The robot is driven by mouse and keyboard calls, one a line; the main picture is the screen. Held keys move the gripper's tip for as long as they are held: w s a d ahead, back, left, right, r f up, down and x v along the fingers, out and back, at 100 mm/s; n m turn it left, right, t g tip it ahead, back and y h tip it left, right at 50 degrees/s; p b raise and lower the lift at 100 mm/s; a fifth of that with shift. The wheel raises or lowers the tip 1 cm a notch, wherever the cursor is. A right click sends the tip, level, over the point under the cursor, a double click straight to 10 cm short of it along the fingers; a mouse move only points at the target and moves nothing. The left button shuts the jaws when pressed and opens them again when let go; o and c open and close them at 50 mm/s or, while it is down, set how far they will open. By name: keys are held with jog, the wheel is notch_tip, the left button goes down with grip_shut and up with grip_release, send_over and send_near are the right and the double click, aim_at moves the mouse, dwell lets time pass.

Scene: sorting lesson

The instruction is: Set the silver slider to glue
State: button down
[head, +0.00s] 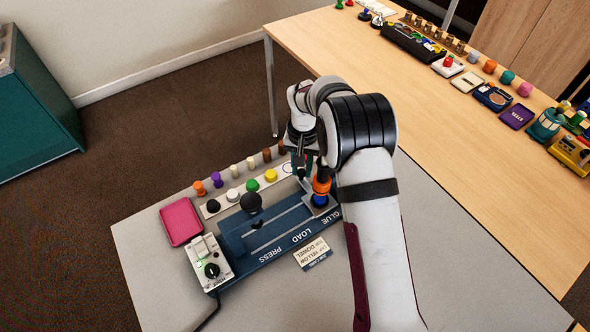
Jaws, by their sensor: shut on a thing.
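A blue fixture (266,250) lies on the grey table, its front edge lettered PRESS, LOAD and GLUE. The slider's grey carriage (323,211) is at the right end of the track, beside the word GLUE. A blue piece (320,199) is at the carriage, with an orange part (321,185) directly above it. My gripper (304,179) is low at the far side of the carriage, shut on what seems to be the slider's handle. The fingertips and the handle are small and partly hidden by my arm.
A strip of coloured caps (233,199) and a row of pegs lie behind. A pink tray (181,221), a control box (209,260) and a card (313,253) are nearby. The table front is clear.

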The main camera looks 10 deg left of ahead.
jog(key=shift+w+d, duration=0.15)
jog(key=shift+w, duration=0.1)
jog(key=c, duration=0.7)
grip_release()
jog(key=shift+s, duration=0.1)
jog(key=shift+o, duration=0.2)
notch_tip(320, 180, up, 16)
jog(key=shift+f, duration=0.1)
jog(key=s+d+r+m+y, duration=0.1)
jog(key=s+d+r+m, duration=0.15)
jog(key=s+d, duration=0.6)
jog(key=s+d+r+m, duration=0.1)
jog(key=s+d+r, duration=0.35)
jog(key=s, duration=0.75)
jog(key=s+d+f+m, duration=0.2)
jog(key=s+f, duration=0.2)
jog(key=s, duration=0.8)
jog(key=shift+f+y, duration=0.4)
